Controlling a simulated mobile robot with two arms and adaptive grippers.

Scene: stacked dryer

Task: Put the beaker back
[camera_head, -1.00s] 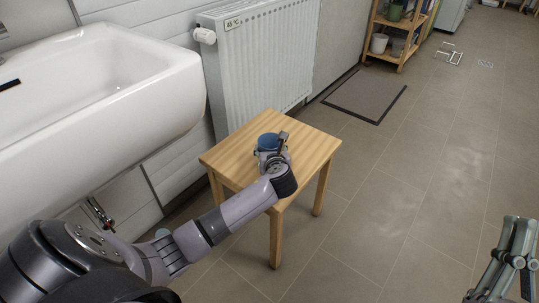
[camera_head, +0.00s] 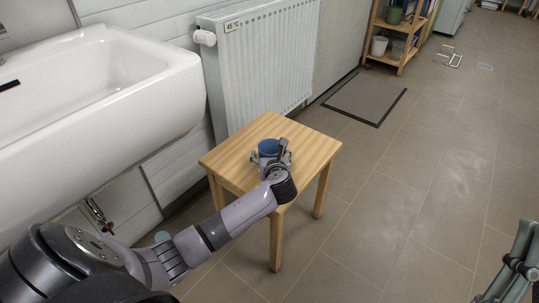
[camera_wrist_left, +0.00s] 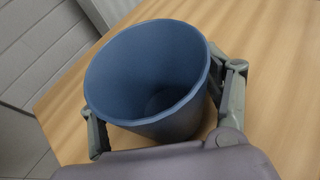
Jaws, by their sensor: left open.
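The blue beaker (camera_head: 268,148) stands on the wooden stool (camera_head: 230,158), below the radiator. In the left wrist view the beaker (camera_wrist_left: 150,75) is seen from above with its open, empty inside showing. My left gripper (camera_head: 271,156) is open around the beaker, with one finger on each side. In the left wrist view the left gripper (camera_wrist_left: 165,112) has its fingers beside the wall; a gap shows at the right finger, and contact at the left one is unclear. Part of my right gripper (camera_head: 513,268) shows at the right edge, its fingertips not clear.
A white sink (camera_head: 110,95) is at the left and a white radiator (camera_head: 265,65) stands behind the stool. A grey mat (camera_head: 365,95) and a wooden shelf (camera_head: 402,30) with pots are farther back. The tiled floor (camera_head: 400,205) at the right is clear.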

